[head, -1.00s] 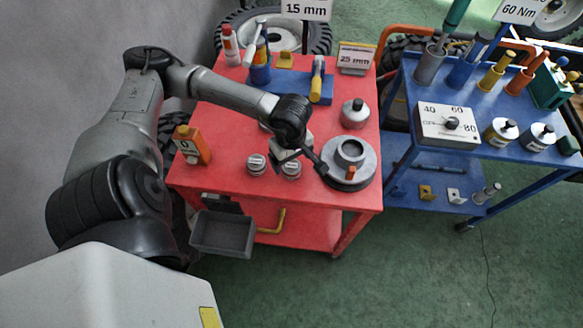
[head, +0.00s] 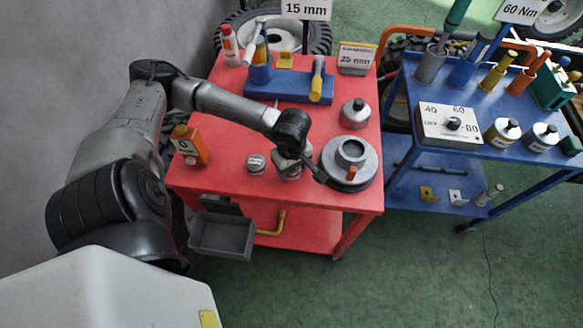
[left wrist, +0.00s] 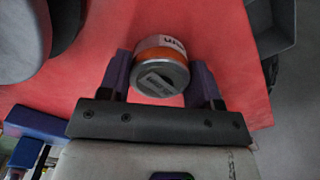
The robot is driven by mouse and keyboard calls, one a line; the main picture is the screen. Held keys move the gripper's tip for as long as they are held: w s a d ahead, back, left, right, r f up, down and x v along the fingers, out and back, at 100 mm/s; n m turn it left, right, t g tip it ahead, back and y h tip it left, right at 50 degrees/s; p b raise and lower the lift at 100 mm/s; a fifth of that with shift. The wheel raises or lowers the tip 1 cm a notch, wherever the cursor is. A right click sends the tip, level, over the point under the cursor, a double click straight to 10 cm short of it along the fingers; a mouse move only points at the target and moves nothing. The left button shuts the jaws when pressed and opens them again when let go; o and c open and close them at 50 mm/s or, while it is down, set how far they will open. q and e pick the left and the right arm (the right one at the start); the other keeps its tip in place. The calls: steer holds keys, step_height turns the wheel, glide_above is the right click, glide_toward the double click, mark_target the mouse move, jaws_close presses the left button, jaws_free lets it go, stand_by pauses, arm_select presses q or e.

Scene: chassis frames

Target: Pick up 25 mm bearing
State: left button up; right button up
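A short silver cylinder with an orange band and a white label (left wrist: 160,62) sits on the red cart top, between my left gripper's two fingers (left wrist: 161,78) in the left wrist view. The label is not fully readable, so I cannot tell its size. The fingers stand on either side of it, spread wide, with little gap; no clear grip shows. In the head view my left gripper (head: 288,172) mostly hides this cylinder. A similar small silver cylinder (head: 256,163) stands to its left. My right gripper is not in view.
A round grey fixture (head: 334,158) with a raised ring stands close right of my left gripper. A silver jar (head: 354,113) is behind it, an orange bottle (head: 190,146) at left. A "25 mm" sign (head: 356,58) stands at the back. A grey bin (head: 222,236) hangs in front.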

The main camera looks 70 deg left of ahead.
arm_select(q)
steer(key=c, duration=0.7)
steer(key=shift+r, duration=0.1)
